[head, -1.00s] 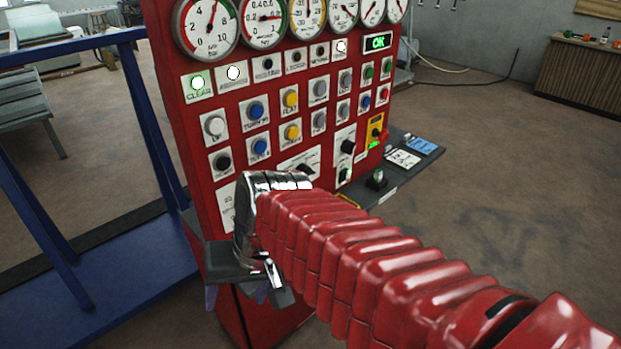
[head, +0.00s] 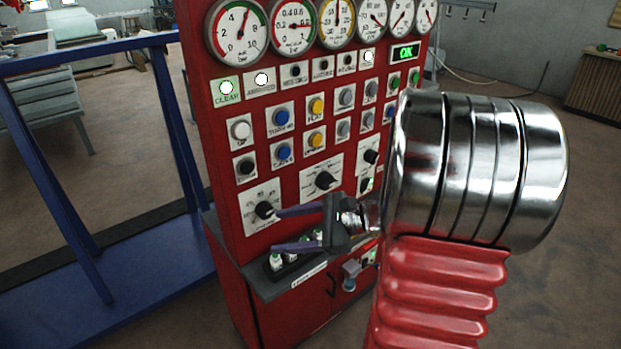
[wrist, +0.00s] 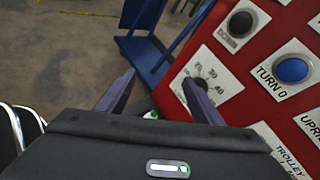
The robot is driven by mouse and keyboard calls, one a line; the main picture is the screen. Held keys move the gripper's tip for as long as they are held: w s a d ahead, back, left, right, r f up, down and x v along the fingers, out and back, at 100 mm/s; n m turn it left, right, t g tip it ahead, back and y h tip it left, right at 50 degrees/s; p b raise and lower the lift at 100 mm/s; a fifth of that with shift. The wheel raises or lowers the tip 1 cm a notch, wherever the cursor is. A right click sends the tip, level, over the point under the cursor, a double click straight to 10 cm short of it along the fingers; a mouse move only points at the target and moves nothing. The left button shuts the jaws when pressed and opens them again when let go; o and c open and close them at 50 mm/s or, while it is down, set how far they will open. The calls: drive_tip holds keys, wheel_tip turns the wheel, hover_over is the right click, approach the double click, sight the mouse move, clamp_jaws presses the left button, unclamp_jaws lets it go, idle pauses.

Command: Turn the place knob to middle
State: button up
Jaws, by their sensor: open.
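The red control panel carries several black knobs on white plates. One, under a label whose readable word in the wrist view is "TROLLEY" (wrist: 290,158), seems to be the middle black knob (head: 325,180) in the head view; I cannot read "place" on any plate. Left of it is a black knob (head: 265,210) on a numbered scale. My gripper (head: 274,230) is open and empty, its two purple fingers pointing left in front of this lower-left knob. In the wrist view my gripper (wrist: 158,80) has its right finger over the numbered dial plate (wrist: 208,72), partly hiding it.
A ledge (head: 265,290) with several small bottles juts out below the knobs. Coloured buttons (head: 282,117) and gauges (head: 237,32) sit higher on the panel. A blue frame (head: 90,200) stands left. The floor at right is open.

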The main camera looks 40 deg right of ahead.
drive_tip(key=d+f+m+t+h, duration=0.25)
drive_tip(key=d+m+t, duration=0.35)
drive_tip(key=d, duration=0.6)
drive_tip(key=m+t+h, duration=0.2)
drive_tip(key=m+h, duration=0.4)
drive_tip(key=m, duration=0.1)
approach(331, 184)
drive_tip(key=s, duration=0.4)
drive_tip(key=shift+s+d+y, duration=0.15)
drive_tip(key=shift+d+y, duration=0.1)
drive_tip(key=shift+d, duration=0.2)
drive_tip(key=w, duration=0.9)
drive_tip(key=w+a, duration=0.1)
drive_tip(key=w, duration=0.3)
drive_tip(key=shift+w+a, duration=0.1)
drive_tip(key=shift+w, duration=0.3)
